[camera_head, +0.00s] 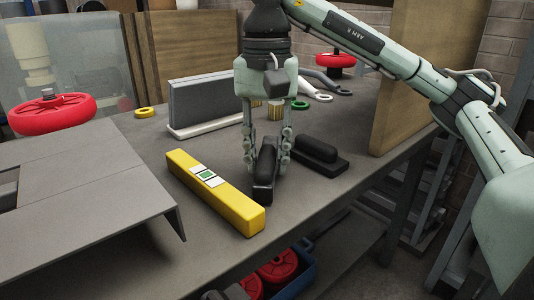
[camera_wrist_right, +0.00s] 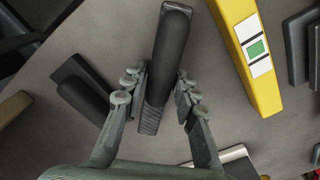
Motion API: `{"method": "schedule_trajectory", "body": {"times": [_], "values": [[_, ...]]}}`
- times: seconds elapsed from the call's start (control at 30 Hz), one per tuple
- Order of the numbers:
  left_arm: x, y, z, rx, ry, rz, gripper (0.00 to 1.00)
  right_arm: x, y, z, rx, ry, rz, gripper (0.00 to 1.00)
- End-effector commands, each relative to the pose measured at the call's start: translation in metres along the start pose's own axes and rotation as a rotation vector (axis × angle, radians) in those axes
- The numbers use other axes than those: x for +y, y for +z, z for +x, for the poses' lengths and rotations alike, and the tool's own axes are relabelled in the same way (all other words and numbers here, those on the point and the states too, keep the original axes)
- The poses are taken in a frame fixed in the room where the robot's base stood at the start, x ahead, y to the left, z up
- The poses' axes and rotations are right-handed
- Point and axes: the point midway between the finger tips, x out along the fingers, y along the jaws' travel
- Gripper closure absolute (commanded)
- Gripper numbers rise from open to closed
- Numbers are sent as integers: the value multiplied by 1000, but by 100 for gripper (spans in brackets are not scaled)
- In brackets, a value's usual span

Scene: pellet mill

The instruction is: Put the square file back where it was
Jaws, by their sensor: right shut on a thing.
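My right gripper (camera_head: 266,158) is upright over the workbench, with its fingers on both sides of a dark, long tool that I take to be the square file (camera_head: 264,182). In the right wrist view the right gripper (camera_wrist_right: 158,86) is shut on this file (camera_wrist_right: 168,50). The file has a smooth black body and a ribbed grey end between the fingers. In the head view its lower end is close to the bench top; I cannot tell whether it touches. My left gripper is not in view.
A yellow level (camera_head: 215,190) lies left of the file. A black block with a rounded handle (camera_head: 318,154) lies just right. Behind stands a grey plate on a white base (camera_head: 205,103). A wooden board (camera_head: 415,70) stands at right. A grey metal table (camera_head: 70,185) is at left.

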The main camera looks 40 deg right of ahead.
Motion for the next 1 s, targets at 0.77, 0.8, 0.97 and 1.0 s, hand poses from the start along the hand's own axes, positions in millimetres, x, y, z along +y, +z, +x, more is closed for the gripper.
{"method": "schedule_trajectory", "body": {"times": [0.77, 0.8, 0.97, 1.0], "values": [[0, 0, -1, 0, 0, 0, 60, 0, 0, 2, 1, -2, 0, 47], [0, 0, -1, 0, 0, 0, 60, 0, 0, 2, 1, -1, 0, 47], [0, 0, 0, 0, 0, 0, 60, 0, 0, 3, 0, 1, 0, 46], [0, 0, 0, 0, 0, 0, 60, 0, 0, 3, 0, 1, 0, 41]]}}
